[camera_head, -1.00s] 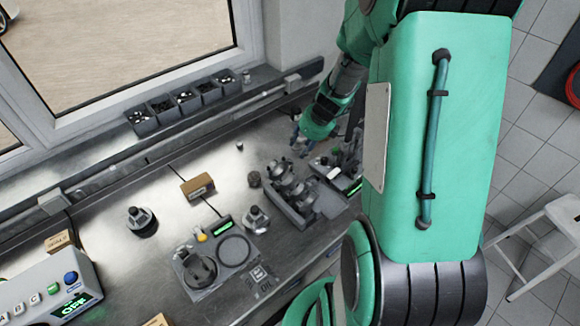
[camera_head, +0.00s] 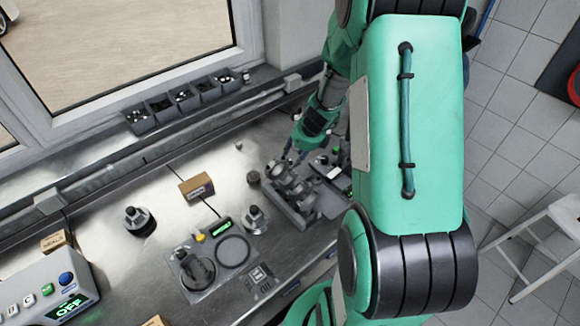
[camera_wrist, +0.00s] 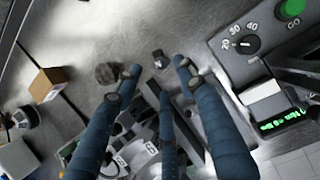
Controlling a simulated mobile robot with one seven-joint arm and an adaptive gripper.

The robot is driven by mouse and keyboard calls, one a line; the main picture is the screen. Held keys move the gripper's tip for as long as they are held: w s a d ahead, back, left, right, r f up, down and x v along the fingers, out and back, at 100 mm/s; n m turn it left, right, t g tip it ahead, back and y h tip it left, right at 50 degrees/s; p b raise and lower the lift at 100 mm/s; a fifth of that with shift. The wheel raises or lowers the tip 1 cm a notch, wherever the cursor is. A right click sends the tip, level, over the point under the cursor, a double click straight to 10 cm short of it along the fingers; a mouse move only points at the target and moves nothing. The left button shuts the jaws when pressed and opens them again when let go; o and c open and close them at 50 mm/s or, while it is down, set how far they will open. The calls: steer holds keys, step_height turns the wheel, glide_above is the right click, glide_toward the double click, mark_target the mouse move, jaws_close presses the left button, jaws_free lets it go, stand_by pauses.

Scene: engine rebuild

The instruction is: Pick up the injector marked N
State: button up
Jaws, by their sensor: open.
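I cannot read an N on any part, so I cannot say which thing is the injector marked N. My gripper (camera_head: 291,153) is open and empty above the far right of the bench, by the engine block (camera_head: 302,213). In the wrist view, its blue fingers (camera_wrist: 158,78) are spread. A small dark part (camera_wrist: 159,59) stands on the bench just beyond the fingertips, apart from them. A rough dark cylinder (camera_wrist: 107,73) stands left of it. The fingers hide much of the engine block below.
A machine with a dial and green GO button (camera_wrist: 245,45) stands right of the gripper. A cardboard box (camera_head: 196,186), two conical parts on dark bases (camera_head: 139,220) (camera_head: 255,219) and a grey fixture (camera_head: 216,264) occupy the bench. Several bins (camera_head: 182,98) line the window sill.

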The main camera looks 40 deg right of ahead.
mark_target(291, 161)
steer(key=shift+f, duration=0.15)
steer(key=shift+b+x, duration=0.85)
steer(key=shift+x, duration=1.65)
jaws_close()
